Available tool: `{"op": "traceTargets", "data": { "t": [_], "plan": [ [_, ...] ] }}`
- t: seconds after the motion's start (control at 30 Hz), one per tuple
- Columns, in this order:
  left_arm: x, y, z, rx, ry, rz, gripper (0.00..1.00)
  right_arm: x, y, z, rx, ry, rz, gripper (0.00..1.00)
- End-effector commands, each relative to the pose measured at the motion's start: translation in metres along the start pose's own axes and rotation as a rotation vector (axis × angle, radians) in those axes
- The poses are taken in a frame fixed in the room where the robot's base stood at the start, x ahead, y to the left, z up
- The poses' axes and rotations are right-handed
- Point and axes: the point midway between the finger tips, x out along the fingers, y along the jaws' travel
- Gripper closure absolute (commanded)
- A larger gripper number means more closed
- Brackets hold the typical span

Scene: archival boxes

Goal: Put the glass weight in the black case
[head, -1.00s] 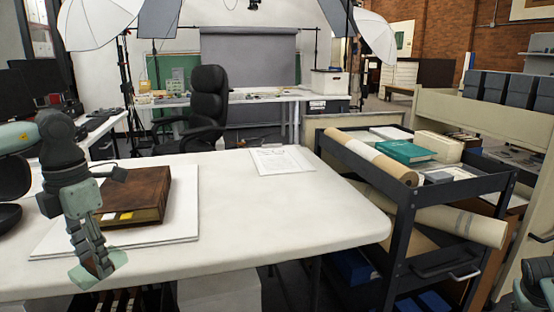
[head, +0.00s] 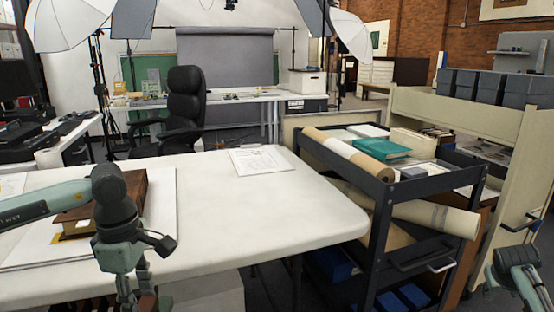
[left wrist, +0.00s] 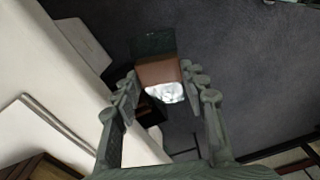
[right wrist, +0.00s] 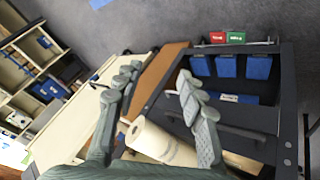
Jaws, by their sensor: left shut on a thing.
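My left gripper (head: 136,292) hangs at the near edge of the white table. In the left wrist view its fingers (left wrist: 160,80) are shut on a clear, shiny white lump, which looks like the glass weight (left wrist: 165,93). A brown and dark green block shape (left wrist: 157,65) shows right behind the lump; I cannot tell if they touch. In the head view the weight is not visible. My right gripper (head: 522,282) is at the lower right; in the right wrist view its fingers (right wrist: 158,78) are apart and empty. I cannot clearly identify the black case.
The white table (head: 240,210) carries a brown box or book (head: 130,190) on a white board, and a paper sheet (head: 260,161). A dark cart (head: 385,215) with rolls, a teal book (head: 382,149) and blue boxes stands to the right. The table's middle is clear.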

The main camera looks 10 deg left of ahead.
Motion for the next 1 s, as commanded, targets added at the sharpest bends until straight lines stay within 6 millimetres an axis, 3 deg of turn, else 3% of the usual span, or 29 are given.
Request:
{"op": "traceTargets", "data": {
  "t": [0.1,0.4,0.6,0.83,1.0],
  "plan": [
    [0.006,0.002,0.04,0.315,-0.002,0.006,0.95,0.0,-0.001,-0.005,0.001,0.02,-0.003,0.6],
    [0.015,0.004,0.113,1.058,0.003,0.005,0.95,-0.001,-0.002,-0.016,0.003,0.068,-0.008,0.6],
    [0.013,0.006,0.142,1.48,0.003,0.003,0.95,-0.001,-0.003,-0.022,0.005,0.095,-0.011,0.6],
    [0.008,0.013,0.159,1.86,0.003,0.001,0.95,-0.001,-0.004,-0.026,0.005,0.118,-0.016,0.6],
    [0.01,0.011,0.158,1.844,-0.002,0.0,0.95,0.012,-0.044,0.036,-0.034,0.074,-0.056,0.6]
  ]
}}
